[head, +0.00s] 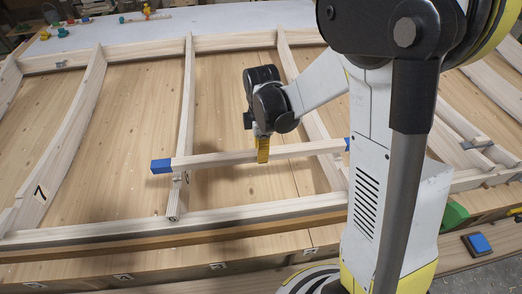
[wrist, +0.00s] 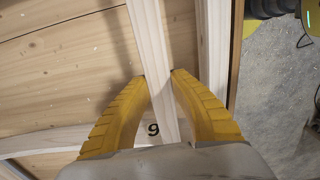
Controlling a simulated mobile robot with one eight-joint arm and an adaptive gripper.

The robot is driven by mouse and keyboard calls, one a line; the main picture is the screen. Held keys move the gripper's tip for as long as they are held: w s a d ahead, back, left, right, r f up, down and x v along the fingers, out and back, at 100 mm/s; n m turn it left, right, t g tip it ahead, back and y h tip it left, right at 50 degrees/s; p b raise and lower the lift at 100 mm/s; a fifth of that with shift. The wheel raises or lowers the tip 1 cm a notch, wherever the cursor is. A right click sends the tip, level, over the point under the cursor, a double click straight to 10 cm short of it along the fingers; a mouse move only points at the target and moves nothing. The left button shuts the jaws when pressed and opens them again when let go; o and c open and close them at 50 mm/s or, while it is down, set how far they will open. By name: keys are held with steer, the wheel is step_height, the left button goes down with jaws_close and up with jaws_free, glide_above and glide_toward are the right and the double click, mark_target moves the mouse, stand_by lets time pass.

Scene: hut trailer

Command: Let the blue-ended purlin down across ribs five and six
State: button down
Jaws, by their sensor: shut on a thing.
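The purlin (head: 215,159) is a pale bar with a blue left end (head: 161,166); a bit of blue shows at its right end beside my arm. My yellow-fingered gripper (head: 263,150) is shut on it near mid-length. In the wrist view the purlin (wrist: 150,40) runs between both fingers (wrist: 158,75). It spans two pale ribs, the left rib (head: 188,100) and the right rib (head: 296,82), roughly level. I cannot tell whether it touches them. A rib marked with a 6 or 9 (wrist: 45,143) shows in the wrist view.
A long front rail (head: 120,232) runs parallel to the purlin, with numbered labels on the wood below it. Another rib (head: 70,120) stands at left. Coloured items sit on the white surface (head: 180,22) at the back. My arm hides much of the right side.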

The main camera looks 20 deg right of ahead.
steer(key=shift+w+f+b, duration=0.1)
steer(key=shift+f+b, duration=1.3)
steer(key=shift+f, duration=0.8)
steer(key=shift+f, duration=0.1)
steer(key=shift+f+b, duration=0.95)
steer(key=shift+f, duration=0.15)
steer(key=shift+f+b, duration=0.95)
steer(key=shift+f+b, duration=0.6)
steer(key=shift+f, duration=0.05)
steer(key=c, duration=1.2)
jaws_free()
steer(key=shift+o, duration=0.2)
